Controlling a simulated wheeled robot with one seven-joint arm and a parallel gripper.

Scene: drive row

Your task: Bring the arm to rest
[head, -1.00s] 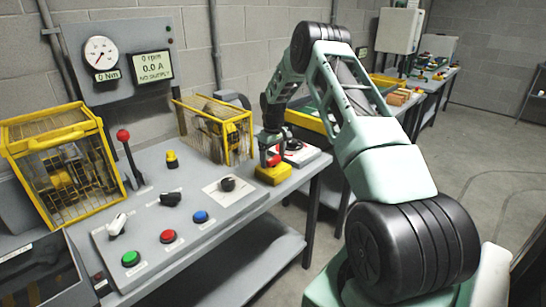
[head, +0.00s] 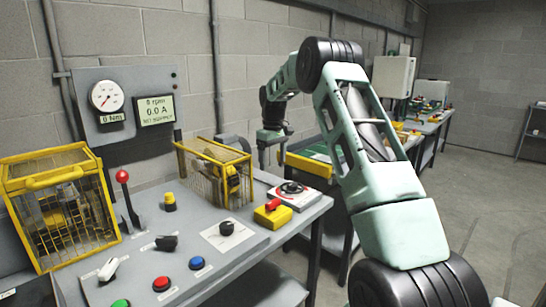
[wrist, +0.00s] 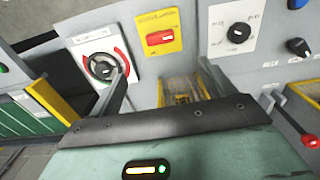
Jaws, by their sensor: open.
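My gripper (head: 272,158) hangs in the air beyond the right end of the bench, its fingers pointing down and apart. In the wrist view the two fingers (wrist: 163,66) are spread with nothing held between them. The arm is bent, its elbow raised high. A yellow box with a red switch (head: 272,212) sits on the bench's right part, clear of my gripper. It also shows in the wrist view (wrist: 160,38). A white plate with a black-and-red rotary switch (head: 293,190) lies beside it, partly behind the left finger in the wrist view (wrist: 104,67).
A yellow mesh guard (head: 215,172) stands on the bench near the gripper. A larger yellow cage (head: 58,205) stands at left, next to a red-knobbed lever (head: 123,177). Buttons and knobs cover the front panel. Another table (head: 428,122) stands at back right; the floor at right is clear.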

